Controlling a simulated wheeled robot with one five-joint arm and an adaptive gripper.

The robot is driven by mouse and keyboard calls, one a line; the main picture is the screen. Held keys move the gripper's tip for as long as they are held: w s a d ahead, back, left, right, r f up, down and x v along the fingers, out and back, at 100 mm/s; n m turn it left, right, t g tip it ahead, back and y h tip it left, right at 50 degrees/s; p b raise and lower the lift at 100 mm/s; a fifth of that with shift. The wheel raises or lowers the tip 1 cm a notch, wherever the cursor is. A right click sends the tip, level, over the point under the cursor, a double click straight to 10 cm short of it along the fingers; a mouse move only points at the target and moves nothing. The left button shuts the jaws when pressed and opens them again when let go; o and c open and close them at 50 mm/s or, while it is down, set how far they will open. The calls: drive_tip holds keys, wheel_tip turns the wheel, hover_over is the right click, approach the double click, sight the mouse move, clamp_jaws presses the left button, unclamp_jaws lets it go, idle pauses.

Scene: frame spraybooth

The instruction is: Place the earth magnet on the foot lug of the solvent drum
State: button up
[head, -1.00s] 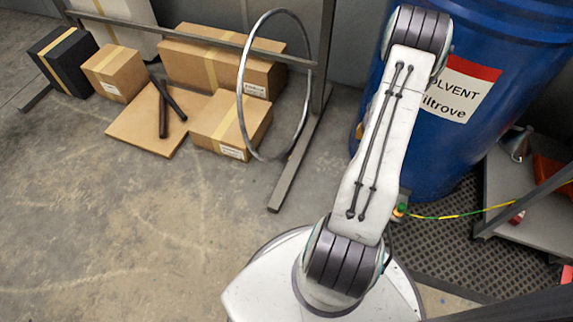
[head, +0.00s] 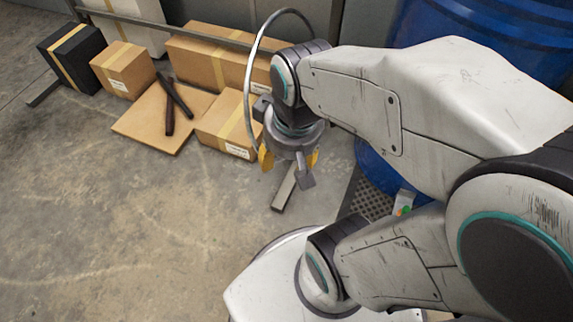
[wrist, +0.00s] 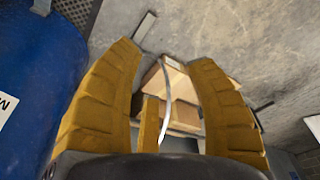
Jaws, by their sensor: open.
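The blue solvent drum (head: 490,25) stands at the upper right, largely behind my arm. It fills the left side of the wrist view (wrist: 35,75). A pale grey tab with small green and orange parts (head: 403,204) shows low at the drum's foot; I take it for the lug with the earth magnet at it, but cannot tell whether they touch. A pale tab (wrist: 40,6) also shows at the drum's edge in the wrist view. My gripper (head: 289,165) hangs open and empty left of the drum; its yellow fingers are spread in the wrist view (wrist: 165,58).
Cardboard boxes (head: 225,127) and a flat board with dark rods (head: 140,125) lie at the back left. The concrete floor (head: 130,235) at left is clear.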

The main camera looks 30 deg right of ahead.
drive_tip(key=shift+s+a+r+n, duration=0.15)
drive_tip(key=shift+s+a, duration=0.2)
drive_tip(key=shift+s, duration=0.3)
drive_tip(key=shift+s+a+r+n, duration=0.15)
drive_tip(key=shift+s+a, duration=0.15)
drive_tip(key=shift+s, duration=0.35)
drive_tip(key=shift+f, duration=0.1)
